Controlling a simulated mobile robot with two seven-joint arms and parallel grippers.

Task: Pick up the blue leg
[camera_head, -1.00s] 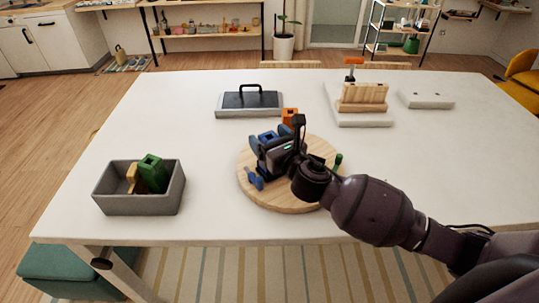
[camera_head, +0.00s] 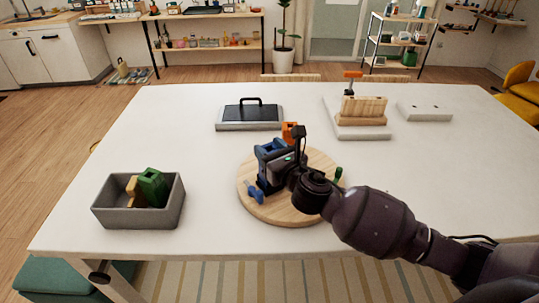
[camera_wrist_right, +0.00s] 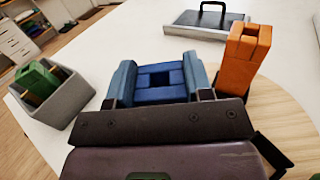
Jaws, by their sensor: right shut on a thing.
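The blue leg (camera_head: 271,150) is a dark blue block with a square hole in its top. It is in my right gripper (camera_head: 268,156) over the round wooden board (camera_head: 287,213). In the right wrist view the blue leg (camera_wrist_right: 160,82) sits between the two lighter blue-grey fingers, which are shut on it. Its lower part is hidden, so I cannot tell whether it touches the board. My left gripper is not in view.
An orange block (camera_head: 291,132) stands just behind my right gripper. Small blue pieces (camera_head: 254,194) lie on the board's left. A grey bin (camera_head: 150,217) with green and tan blocks is at left. A black-handled tray (camera_head: 249,125) and wooden blocks (camera_head: 361,110) stand behind.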

